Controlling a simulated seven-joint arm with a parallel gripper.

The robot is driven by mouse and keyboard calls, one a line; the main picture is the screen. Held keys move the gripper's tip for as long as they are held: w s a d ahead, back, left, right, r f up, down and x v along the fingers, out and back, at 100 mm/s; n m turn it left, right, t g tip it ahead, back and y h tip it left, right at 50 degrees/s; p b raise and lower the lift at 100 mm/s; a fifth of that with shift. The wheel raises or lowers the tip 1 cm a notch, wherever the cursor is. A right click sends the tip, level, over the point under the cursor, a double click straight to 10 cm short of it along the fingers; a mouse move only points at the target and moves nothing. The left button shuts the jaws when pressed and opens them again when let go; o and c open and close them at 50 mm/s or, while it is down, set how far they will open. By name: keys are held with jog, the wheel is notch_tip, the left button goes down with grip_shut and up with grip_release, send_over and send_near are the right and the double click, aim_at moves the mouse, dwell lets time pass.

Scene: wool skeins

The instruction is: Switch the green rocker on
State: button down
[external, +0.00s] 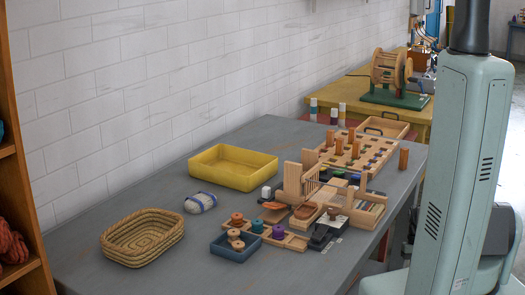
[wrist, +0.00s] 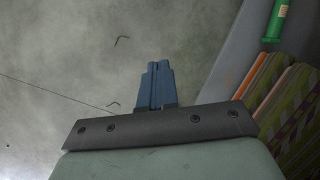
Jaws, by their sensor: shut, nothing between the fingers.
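My gripper (wrist: 158,68) shows in the wrist view with its blue fingers together and nothing between them. In the external view the gripper is out of sight. I cannot pick out the green rocker for certain. A small green spot (external: 338,173) shows among the wooden pieces on the table in the external view, but it is too small to tell what it is. A dark box with pale parts (external: 321,236) stands at the table's front right; its details are too small to read.
The grey table (external: 95,262) carries a yellow tray (external: 232,182), a woven basket (external: 142,256), a blue tray (external: 233,252), and a wooden rack (external: 392,158). The left of the table is mostly clear. A green tube (wrist: 276,20) and striped pieces (wrist: 292,105) lie right in the wrist view.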

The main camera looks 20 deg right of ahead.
jog(key=w+d+r+n+t, duration=0.1)
jog(key=w+d+r, duration=0.2)
jog(key=w+r, duration=0.35)
jog(key=w+d+r+n+t, duration=0.1)
jog(key=w+d+r, duration=0.3)
jog(key=r, duration=0.5)
jog(key=w+d+r+n+t, duration=0.1)
jog(key=w+d+r, duration=0.2)
jog(key=w+r, duration=0.3)
notch_tip(320, 180, up, 24)
jog(key=n+t+y, duration=0.2)
jog(key=n, duration=0.7)
send_over(337, 172)
jog(key=d, duration=0.5)
jog(key=shift+s+a+r, duration=0.15)
jog(key=shift+s+r, duration=0.05)
jog(key=shift+s, duration=0.1)
jog(key=x, duration=0.8)
jog(key=s+x, duration=0.1)
jog(key=x, duration=0.4)
jog(key=shift+s, duration=0.15)
jog(key=shift+f, duration=0.5)
